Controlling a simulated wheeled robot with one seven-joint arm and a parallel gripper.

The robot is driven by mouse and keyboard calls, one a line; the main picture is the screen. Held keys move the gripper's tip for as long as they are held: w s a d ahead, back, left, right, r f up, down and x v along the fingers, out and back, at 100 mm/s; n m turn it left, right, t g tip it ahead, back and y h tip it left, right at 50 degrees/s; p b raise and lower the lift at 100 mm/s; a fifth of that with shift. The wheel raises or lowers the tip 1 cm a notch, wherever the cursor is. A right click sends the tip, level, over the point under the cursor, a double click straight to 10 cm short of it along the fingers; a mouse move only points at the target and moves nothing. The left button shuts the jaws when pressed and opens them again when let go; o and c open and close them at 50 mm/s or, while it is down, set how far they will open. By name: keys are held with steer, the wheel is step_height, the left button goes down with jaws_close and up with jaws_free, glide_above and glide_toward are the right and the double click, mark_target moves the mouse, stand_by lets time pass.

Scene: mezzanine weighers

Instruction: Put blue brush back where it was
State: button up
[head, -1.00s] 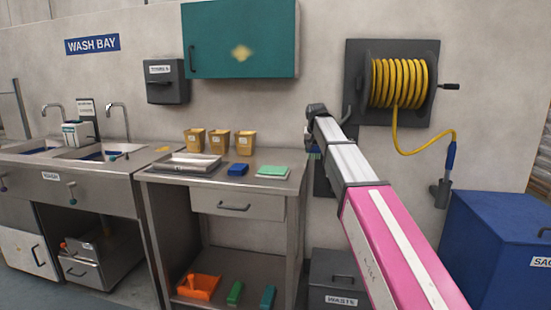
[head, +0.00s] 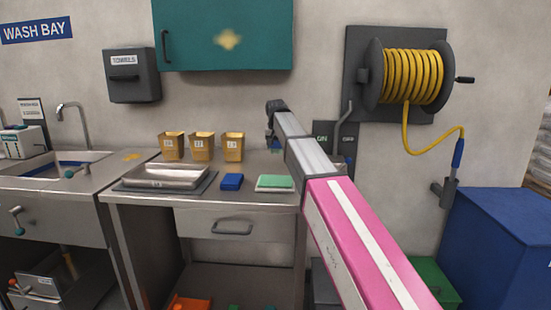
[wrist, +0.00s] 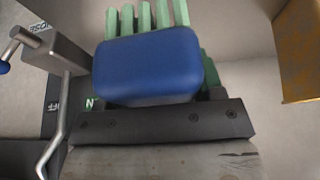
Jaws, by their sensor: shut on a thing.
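The blue brush (wrist: 150,68) fills the middle of the wrist view as a smooth, rounded blue block, with green ribbed pieces (wrist: 130,20) behind it. My gripper (head: 275,143) is shut on it; the dark gripper body shows just below the brush in the wrist view. In the head view my gripper is above the back right of the steel bench (head: 140,196), near the wall, and only a small bit of blue shows there. The fingertips are mostly hidden.
On the bench are several tan tubs (head: 202,147), a steel tray (head: 165,176), a blue block (head: 232,181) and a green-topped pad (head: 275,182). A lever (wrist: 62,110) stands left in the wrist view. A hose reel (head: 405,75) and blue bin (head: 505,235) are right.

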mark_target(276, 141)
steer(key=shift+f, duration=2.8)
steer(key=shift+f, duration=0.15)
steer(key=o, duration=1)
steer(key=shift+c, duration=0.2)
steer(key=v, duration=1.2)
